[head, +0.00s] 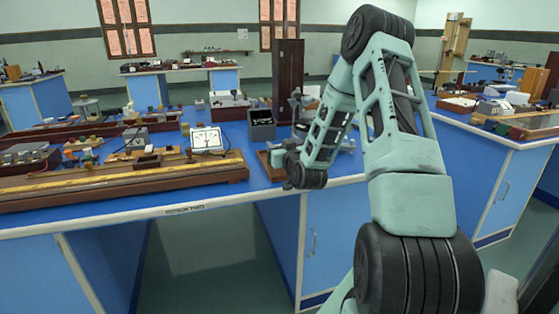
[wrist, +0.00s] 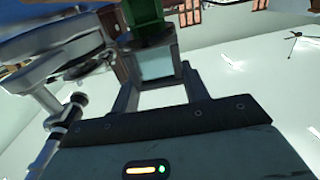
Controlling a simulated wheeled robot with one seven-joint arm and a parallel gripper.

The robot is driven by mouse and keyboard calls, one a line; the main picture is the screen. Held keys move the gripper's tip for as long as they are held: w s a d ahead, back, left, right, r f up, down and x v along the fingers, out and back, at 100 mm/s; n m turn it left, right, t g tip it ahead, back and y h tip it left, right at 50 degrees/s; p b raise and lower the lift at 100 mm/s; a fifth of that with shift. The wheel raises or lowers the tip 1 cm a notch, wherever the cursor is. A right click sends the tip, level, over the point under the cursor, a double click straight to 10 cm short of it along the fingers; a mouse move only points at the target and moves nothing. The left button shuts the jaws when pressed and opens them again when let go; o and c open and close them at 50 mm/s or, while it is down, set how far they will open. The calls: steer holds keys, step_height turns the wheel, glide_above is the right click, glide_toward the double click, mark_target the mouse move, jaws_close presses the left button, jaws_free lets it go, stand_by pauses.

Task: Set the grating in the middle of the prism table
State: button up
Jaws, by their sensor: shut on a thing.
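In the wrist view my gripper (wrist: 158,78) is shut on the grating (wrist: 155,64), a pale square pane in a dark grey frame. A green part shows at the frame's far end; I cannot tell whether it belongs to it. Grey metal round discs, probably the prism table (wrist: 88,64), are to the left of the grating, apart from it in the picture. In the head view my wrist is low over the near bench edge, in front of the spectrometer (head: 297,103). My arm hides most of the spectrometer, and the grating cannot be made out there.
A black box (head: 262,124) and a white-faced meter (head: 207,139) stand left of my arm on the blue bench. A long wooden board with a scale (head: 120,184) lies along the front edge. A tall dark wooden piece (head: 288,72) rises behind. Open floor lies before the bench.

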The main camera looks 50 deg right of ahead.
steer(key=shift+f, duration=1.95)
steer(key=shift+f+b, duration=0.1)
steer(key=shift+b, duration=0.2)
steer(key=o, duration=1)
